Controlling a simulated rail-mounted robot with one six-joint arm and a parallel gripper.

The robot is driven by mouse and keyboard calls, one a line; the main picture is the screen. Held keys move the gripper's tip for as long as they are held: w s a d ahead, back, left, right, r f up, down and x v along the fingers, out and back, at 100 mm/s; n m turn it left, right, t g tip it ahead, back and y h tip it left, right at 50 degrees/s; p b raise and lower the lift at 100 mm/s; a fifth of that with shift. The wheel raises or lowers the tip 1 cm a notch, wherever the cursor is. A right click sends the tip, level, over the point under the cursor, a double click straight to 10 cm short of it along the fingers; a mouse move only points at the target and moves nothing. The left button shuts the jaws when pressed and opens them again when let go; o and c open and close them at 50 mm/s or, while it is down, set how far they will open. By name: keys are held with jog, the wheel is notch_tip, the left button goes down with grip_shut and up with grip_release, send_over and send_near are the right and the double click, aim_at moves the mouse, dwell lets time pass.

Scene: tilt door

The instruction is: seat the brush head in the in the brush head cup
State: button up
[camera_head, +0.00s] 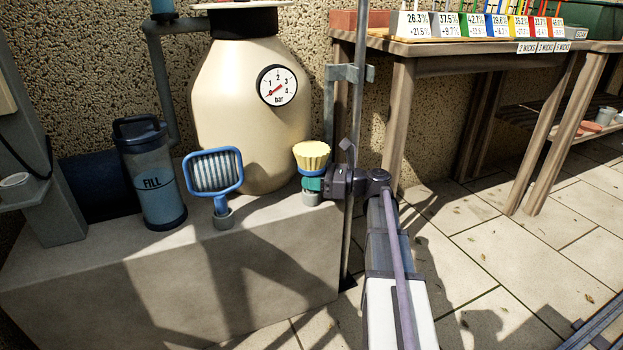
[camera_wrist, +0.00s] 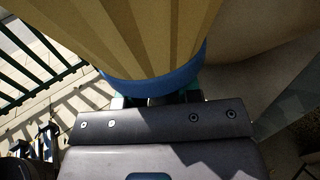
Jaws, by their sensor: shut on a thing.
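The brush head has yellow bristles (camera_head: 311,154) above a blue band and a teal lower part. It stands upright near the right end of the concrete ledge. My gripper (camera_head: 318,184) reaches it from the right and is shut on its lower part. A small grey cup (camera_head: 311,198) is directly below the brush head; I cannot tell whether the base is inside it or just above. In the wrist view the yellow bristles (camera_wrist: 140,35) and blue band fill the upper middle, in front of my gripper (camera_wrist: 156,101). The cup is hidden there.
A blue-framed head (camera_head: 213,172) stands in another grey cup (camera_head: 223,219) to the left, beside a blue FILL canister (camera_head: 152,180). A cream tank (camera_head: 245,120) with a gauge is behind. A thin metal post (camera_head: 351,235) stands close to my arm.

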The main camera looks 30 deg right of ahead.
jog(key=shift+f+b, duration=0.5)
jog(key=shift+f, duration=0.1)
jog(key=o, duration=1)
jog(key=shift+o, duration=0.2)
jog(key=v, duration=1.1)
jog(key=shift+a, duration=0.1)
